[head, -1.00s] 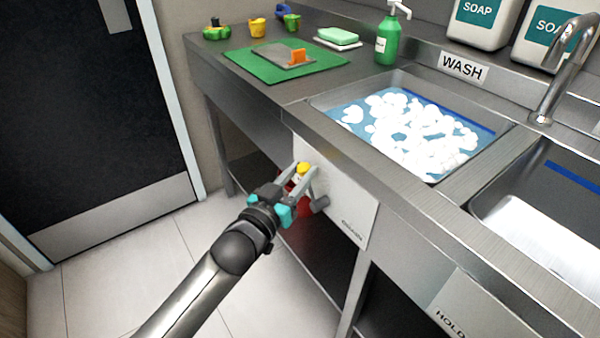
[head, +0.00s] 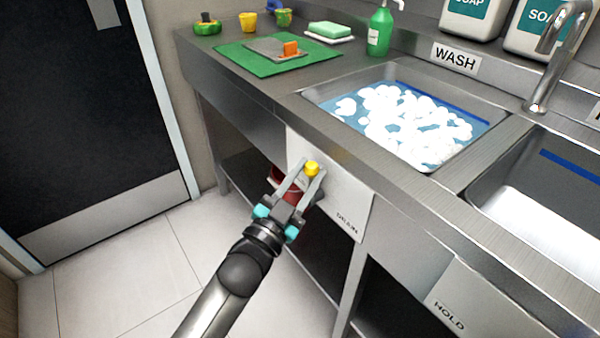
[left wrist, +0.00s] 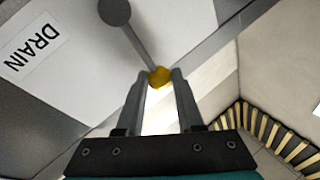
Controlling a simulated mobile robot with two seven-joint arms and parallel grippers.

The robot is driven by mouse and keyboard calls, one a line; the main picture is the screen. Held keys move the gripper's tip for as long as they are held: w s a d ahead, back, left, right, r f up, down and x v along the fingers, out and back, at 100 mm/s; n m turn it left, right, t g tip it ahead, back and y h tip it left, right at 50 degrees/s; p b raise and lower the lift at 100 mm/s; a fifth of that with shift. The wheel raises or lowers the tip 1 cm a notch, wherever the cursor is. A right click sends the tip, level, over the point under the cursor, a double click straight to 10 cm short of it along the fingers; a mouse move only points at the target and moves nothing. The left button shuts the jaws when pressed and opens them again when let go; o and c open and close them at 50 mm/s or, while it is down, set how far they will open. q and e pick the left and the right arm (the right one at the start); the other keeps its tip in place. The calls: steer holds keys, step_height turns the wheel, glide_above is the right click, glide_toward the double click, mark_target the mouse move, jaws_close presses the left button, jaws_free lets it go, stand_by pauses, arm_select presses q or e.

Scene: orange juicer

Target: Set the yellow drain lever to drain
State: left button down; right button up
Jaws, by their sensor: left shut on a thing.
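The yellow knob of the drain lever (head: 312,168) shows between the fingertips of my left gripper (head: 311,172), in front of the pale panel (head: 348,195) under the wash sink. The gripper is shut on the knob. In the left wrist view the yellow knob (left wrist: 159,76) sits between the two fingertips (left wrist: 160,78). A thin grey rod runs from it to a round grey pivot (left wrist: 115,12). The DRAIN label (left wrist: 33,48) is on the panel to the left there; in the head view it is at the panel's lower right (head: 347,222). My right gripper is not in view.
The wash sink (head: 315,98) holds blue water and white foam. A red object (head: 290,185) is partly hidden behind my gripper, below the counter. A HOLD panel (head: 480,300) is further right. Open floor (head: 130,260) lies to the left.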

arm_select(q)
steer(key=m+h, duration=0.1)
steer(key=m, duration=0.1)
steer(key=s+d+m+h+b, duration=0.1)
steer(key=m, duration=0.1)
steer(key=s+d+f+m+b, duration=0.1)
steer(key=shift+s+m+h, duration=0.25)
steer(key=shift+m+h, duration=0.15)
steer(key=shift+s+d+f+m+h+b, duration=0.1)
steer(key=shift+s+m+h+b, duration=0.15)
steer(key=shift+m, duration=0.25)
steer(key=shift+s+d+f+m+h+b, duration=0.1)
steer(key=shift+m+h+b, duration=0.05)
steer(key=shift+m+b, duration=0.3)
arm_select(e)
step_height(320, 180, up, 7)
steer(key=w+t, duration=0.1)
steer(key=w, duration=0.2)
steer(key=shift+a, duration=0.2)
arm_select(q)
steer(key=c, duration=0.8)
jaws_free()
